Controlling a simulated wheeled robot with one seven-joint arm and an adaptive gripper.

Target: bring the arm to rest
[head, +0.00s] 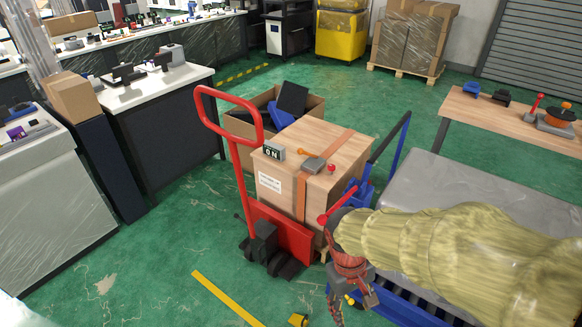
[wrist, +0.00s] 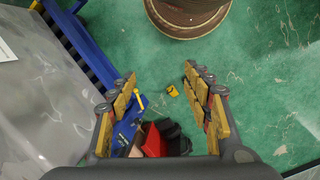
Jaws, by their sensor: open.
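My arm, in a wrinkled yellowish cover, reaches in from the right edge of the head view. My gripper (head: 355,290) hangs at its end, pointing down, in front of the wooden crate (head: 340,155). In the wrist view my gripper (wrist: 160,88) is open, its two padded fingers wide apart. Nothing is between the fingers but the green floor further below, with a small yellow object (wrist: 172,90) lying on it.
A red pallet truck (head: 275,235) stands by the crate. A blue-framed conveyor (wrist: 82,45) runs close to my gripper, beside a grey wrapped block (head: 440,180). A brown drum or spool (wrist: 188,18) stands on the floor. Green floor is clear at lower left.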

